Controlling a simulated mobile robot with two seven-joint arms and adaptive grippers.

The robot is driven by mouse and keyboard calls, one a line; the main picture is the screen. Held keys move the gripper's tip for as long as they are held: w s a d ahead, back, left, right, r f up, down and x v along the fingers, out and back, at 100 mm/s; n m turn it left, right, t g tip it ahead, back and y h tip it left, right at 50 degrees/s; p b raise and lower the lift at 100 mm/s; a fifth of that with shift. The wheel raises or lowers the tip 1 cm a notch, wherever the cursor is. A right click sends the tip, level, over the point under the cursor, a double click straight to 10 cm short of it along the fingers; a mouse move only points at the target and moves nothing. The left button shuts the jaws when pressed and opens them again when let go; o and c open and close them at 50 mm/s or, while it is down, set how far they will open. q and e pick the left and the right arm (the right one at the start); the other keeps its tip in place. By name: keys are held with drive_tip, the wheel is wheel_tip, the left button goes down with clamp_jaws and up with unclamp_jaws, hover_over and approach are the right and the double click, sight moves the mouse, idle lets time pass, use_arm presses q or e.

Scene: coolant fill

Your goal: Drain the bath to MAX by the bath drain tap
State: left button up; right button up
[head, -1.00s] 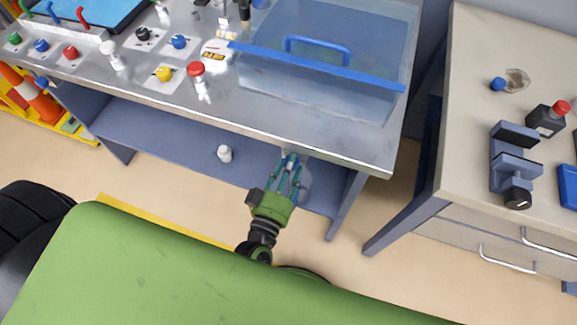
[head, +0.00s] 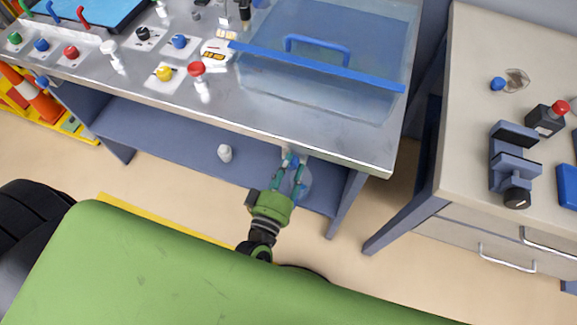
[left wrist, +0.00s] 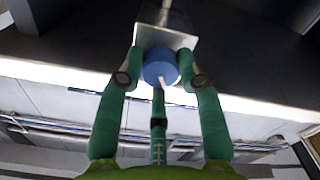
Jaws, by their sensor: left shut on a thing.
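The bath (head: 385,112) is a clear tank set in the steel bench, with a blue bar across it and a blue handle. The bath drain tap's round blue knob (left wrist: 160,66) shows in the left wrist view, in front of a pale plate under the bench. My left gripper (head: 292,162) reaches up below the bench's front edge. It is shut on the blue knob, with fingers on both sides of it in the left wrist view (left wrist: 165,72). The MAX mark and liquid level cannot be read. My right gripper is not in view.
A clear round vessel (head: 306,182) shows just behind the left fingers, under the bench. A small white bottle (head: 225,153) stands on the lower shelf (head: 170,130). Coloured knobs, including a red-topped one (head: 196,69), stand on the bench. A side cabinet (head: 470,150) is at the right.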

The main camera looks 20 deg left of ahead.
use_arm(q)
drive_tip(key=shift+f, duration=0.1)
drive_tip(key=o, duration=1.1)
drive_tip(key=shift+o, duration=0.2)
drive_tip(key=s, duration=1.2)
drive_tip(key=shift+a, duration=0.2)
